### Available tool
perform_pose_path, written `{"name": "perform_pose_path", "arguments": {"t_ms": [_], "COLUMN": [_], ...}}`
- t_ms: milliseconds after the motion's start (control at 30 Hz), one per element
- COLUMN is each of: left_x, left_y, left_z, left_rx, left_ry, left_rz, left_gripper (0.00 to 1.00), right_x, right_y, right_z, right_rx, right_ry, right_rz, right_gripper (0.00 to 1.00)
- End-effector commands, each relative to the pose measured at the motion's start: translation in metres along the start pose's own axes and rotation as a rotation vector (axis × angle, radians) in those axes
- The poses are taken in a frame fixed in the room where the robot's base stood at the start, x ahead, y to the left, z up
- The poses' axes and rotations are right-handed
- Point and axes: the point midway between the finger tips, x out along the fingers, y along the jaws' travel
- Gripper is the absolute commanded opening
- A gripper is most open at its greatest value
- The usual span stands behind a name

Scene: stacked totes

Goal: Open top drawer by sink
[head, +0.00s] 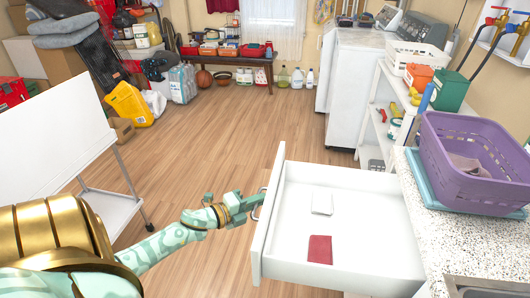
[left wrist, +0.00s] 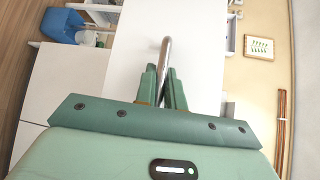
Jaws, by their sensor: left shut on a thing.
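The white top drawer (head: 276,215) stands pulled out from the counter beside the sink (head: 485,292). Inside it lie a white folded item (head: 322,204) and a red folded cloth (head: 320,249). My left gripper (head: 257,202) is at the outside of the drawer front, at the metal handle (head: 263,203). In the left wrist view, the fingers (left wrist: 163,88) are shut on the curved metal handle (left wrist: 165,55), with the white drawer front (left wrist: 195,45) behind it. My right gripper is not in view.
A purple basket (head: 470,160) sits on the speckled counter (head: 430,220) above the drawer. A white board on a wheeled stand (head: 50,140) is at the left. Open wooden floor (head: 210,140) lies between. A blue bin (left wrist: 62,25) shows in the left wrist view.

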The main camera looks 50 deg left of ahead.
Motion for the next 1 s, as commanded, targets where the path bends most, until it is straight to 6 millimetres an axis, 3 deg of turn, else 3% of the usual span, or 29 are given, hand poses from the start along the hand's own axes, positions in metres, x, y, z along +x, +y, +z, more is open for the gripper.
{"name": "perform_pose_path", "arguments": {"t_ms": [333,367,400,433,767,867,1000], "left_x": [-0.001,-0.001,-0.001,-0.001,-0.005,-0.017,-0.051], "left_y": [0.002,0.002,0.002,0.002,0.000,0.000,-0.001], "left_z": [0.000,0.000,0.000,0.000,0.000,0.000,0.000], "left_rx": [-0.001,-0.001,-0.001,-0.001,-0.001,-0.002,-0.004], "left_ry": [0.001,0.001,0.001,0.001,0.000,0.000,-0.001], "left_rz": [0.003,0.003,0.003,0.002,0.001,0.001,0.003], "left_gripper": [0.00,0.19,0.30,0.32,0.32,0.32,0.32], "right_x": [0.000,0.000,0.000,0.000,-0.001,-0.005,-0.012], "right_y": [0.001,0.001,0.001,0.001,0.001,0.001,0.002], "right_z": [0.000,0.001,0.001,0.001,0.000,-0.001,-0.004], "right_rx": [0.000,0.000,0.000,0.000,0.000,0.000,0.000], "right_ry": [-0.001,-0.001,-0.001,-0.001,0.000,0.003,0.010], "right_rz": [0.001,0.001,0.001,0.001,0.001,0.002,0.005], "right_gripper": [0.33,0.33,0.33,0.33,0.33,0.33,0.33]}}
